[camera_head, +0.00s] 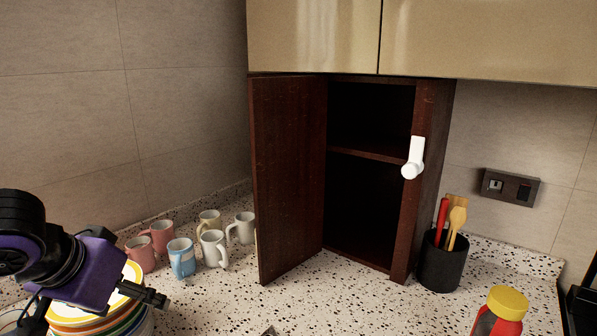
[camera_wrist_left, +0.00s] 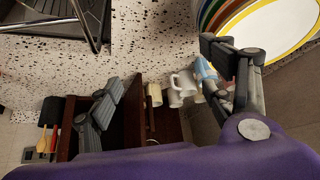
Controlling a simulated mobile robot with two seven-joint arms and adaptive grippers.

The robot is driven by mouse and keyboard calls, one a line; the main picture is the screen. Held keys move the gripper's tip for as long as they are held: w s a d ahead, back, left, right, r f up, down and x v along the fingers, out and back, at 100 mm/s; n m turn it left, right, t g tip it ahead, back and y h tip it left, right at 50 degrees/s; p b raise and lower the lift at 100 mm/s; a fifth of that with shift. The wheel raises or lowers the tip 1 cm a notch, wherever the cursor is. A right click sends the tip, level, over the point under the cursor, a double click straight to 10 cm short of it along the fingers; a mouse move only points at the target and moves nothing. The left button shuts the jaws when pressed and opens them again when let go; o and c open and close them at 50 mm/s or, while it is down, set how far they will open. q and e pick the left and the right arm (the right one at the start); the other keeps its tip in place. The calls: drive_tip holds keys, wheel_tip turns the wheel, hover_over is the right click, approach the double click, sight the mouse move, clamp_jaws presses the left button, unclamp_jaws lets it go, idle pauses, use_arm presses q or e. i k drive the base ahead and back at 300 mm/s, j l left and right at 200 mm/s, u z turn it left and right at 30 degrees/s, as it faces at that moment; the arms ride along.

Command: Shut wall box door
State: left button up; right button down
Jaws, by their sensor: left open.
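The wall box (camera_head: 428,170) is a dark wood cabinet under the upper cupboards, with one shelf inside. Its door (camera_head: 289,180) is hinged on the left and stands wide open toward me. A white latch piece (camera_head: 413,160) sits on the box's right front edge. My left gripper (camera_head: 145,293) is at the lower left, left of the door and apart from it. In the left wrist view the left gripper (camera_wrist_left: 165,88) has its fingers spread with nothing held, and the brown door (camera_wrist_left: 133,120) shows beyond them. My right gripper is not seen.
Several mugs (camera_head: 212,248) stand left of the door. Stacked plates (camera_head: 80,322) are beside my left gripper. A black utensil holder (camera_head: 441,262) stands right of the box, and a red bottle with a yellow cap (camera_head: 507,303) is in front. Counter before the box is clear.

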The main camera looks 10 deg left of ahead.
sight(289, 114)
drive_tip(key=j+z, duration=0.35)
drive_tip(key=k+j+z, duration=0.1)
drive_tip(key=j+z, duration=0.3)
